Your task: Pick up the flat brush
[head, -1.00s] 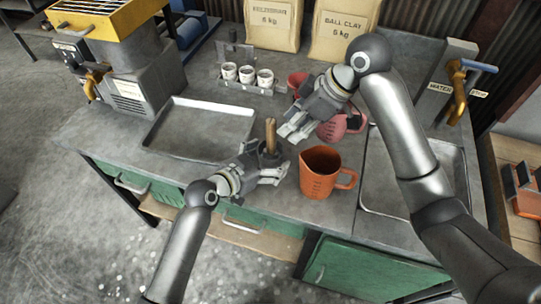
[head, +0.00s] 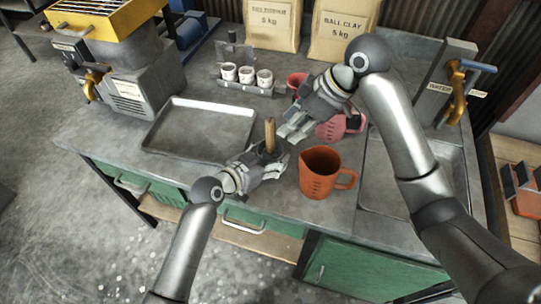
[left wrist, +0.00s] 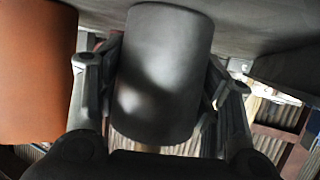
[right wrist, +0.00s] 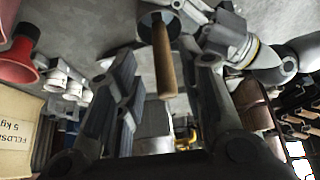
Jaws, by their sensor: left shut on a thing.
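The flat brush (head: 269,136) shows as a wooden handle standing upright out of a dark grey cup (left wrist: 160,75); its head is hidden in the cup. My left gripper (head: 276,163) is shut on the cup, a finger on either side in the left wrist view. My right gripper (head: 296,130) is open and empty, to the right of the handle in the head view. In the right wrist view the handle (right wrist: 164,62) shows beyond the space between the fingers, apart from them.
An orange jug (head: 319,175) stands close right of the cup. A pink jug (head: 332,129) and a red vessel (head: 296,80) are by my right gripper. An empty metal tray (head: 200,130) lies left. Several small white cups (head: 246,75) stand in a rack behind.

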